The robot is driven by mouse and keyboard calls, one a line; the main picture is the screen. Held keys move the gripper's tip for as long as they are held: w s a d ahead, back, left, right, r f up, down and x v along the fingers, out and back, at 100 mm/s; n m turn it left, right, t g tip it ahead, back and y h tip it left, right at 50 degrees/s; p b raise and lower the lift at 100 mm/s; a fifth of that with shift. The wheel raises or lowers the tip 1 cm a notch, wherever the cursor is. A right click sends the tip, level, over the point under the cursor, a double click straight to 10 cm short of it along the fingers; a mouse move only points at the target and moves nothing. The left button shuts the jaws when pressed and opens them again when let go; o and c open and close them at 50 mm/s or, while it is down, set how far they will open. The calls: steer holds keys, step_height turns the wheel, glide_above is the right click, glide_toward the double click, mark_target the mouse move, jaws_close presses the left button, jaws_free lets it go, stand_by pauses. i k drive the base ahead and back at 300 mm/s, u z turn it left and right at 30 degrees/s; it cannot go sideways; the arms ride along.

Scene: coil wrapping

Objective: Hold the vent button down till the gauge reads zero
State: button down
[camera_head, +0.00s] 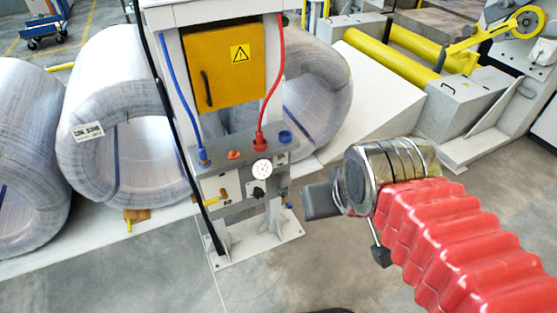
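The gauge (262,169) is a small round white dial on the grey valve panel (222,172) below the yellow box. Its needle is too small to read. Several fittings sit around it: a small red button (233,154), a blue cap (285,137), a red hose fitting (259,147) and a dark knob (258,193) below. I cannot tell which is the vent button. My gripper (322,200) is at the end of my red-sleeved arm, right of the panel and apart from it in the picture. Its fingers are not clear enough to tell open from shut.
The white post stands on a bolted base plate (256,240). A yellow box (222,65), a blue hose (180,95) and a red hose (274,80) are on it. Wrapped coils (85,90) stand left and behind. Yellow rollers (390,58) lie right. Floor between is clear.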

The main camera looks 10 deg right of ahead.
mark_target(281, 158)
steer(key=k, duration=1.3)
steer(key=u, duration=0.3)
steer(key=i, duration=0.65)
steer(key=u, duration=0.35)
steer(key=i, duration=1.45)
steer(key=z, duration=0.2)
